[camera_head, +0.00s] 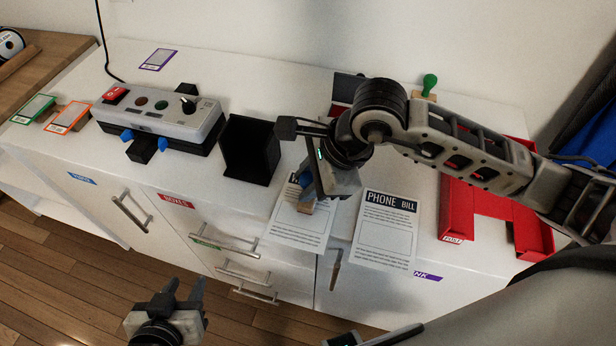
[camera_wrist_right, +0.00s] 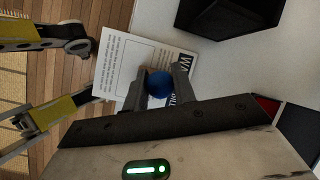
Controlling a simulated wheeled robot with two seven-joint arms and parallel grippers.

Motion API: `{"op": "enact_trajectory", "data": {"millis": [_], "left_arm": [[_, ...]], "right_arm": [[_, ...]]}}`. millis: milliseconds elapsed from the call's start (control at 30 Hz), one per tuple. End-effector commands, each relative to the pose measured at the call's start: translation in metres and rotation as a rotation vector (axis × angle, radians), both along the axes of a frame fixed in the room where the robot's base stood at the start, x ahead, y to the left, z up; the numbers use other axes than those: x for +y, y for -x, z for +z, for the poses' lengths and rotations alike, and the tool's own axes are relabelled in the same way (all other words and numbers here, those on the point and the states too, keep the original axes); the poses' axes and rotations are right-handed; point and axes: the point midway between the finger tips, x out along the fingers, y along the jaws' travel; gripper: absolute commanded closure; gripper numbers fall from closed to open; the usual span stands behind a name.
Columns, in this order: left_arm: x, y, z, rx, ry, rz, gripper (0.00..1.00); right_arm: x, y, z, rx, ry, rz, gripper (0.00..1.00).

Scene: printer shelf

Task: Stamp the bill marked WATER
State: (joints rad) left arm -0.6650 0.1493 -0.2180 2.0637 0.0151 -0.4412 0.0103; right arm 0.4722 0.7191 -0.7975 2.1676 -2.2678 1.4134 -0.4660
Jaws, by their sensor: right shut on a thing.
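The WATER bill (camera_head: 297,228) is a white sheet near the counter's front edge; only "WA" of its heading is clear in the right wrist view (camera_wrist_right: 122,68). My right gripper (camera_wrist_right: 158,82) is shut on a stamp with a round blue handle (camera_wrist_right: 158,85). In the head view the blue stamp (camera_head: 306,180) and its wooden base are over the bill's upper part; I cannot tell whether the base touches the paper. The gripper hides part of the heading. My left gripper (camera_head: 186,290) is open and empty, low in front of the cabinet.
The PHONE BILL (camera_head: 384,232) lies just right. A red tray (camera_head: 452,210) stands further right. A green-handled stamp (camera_head: 430,84) and a dark and red ink pad (camera_head: 347,88) are behind my right arm. A black holder (camera_head: 249,150) and a grey switch box (camera_head: 160,118) stand left.

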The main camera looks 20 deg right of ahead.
Motion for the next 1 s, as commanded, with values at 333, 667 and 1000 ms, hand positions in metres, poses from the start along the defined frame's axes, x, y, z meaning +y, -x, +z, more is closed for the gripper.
{"op": "enact_trajectory", "data": {"millis": [333, 667, 1000], "left_arm": [[0.000, 0.000, 0.004, 0.002, -0.002, -0.001, 0.64], [0.001, 0.002, 0.017, 0.013, -0.006, -0.002, 0.64], [0.001, 0.001, 0.035, 0.009, -0.005, 0.000, 0.64]], "right_arm": [[-0.001, 0.001, 0.008, 0.008, 0.006, 0.000, 0.88], [0.000, 0.000, 0.038, 0.001, 0.002, 0.000, 0.88], [0.000, 0.000, 0.065, 0.001, 0.001, 0.000, 0.88]]}}
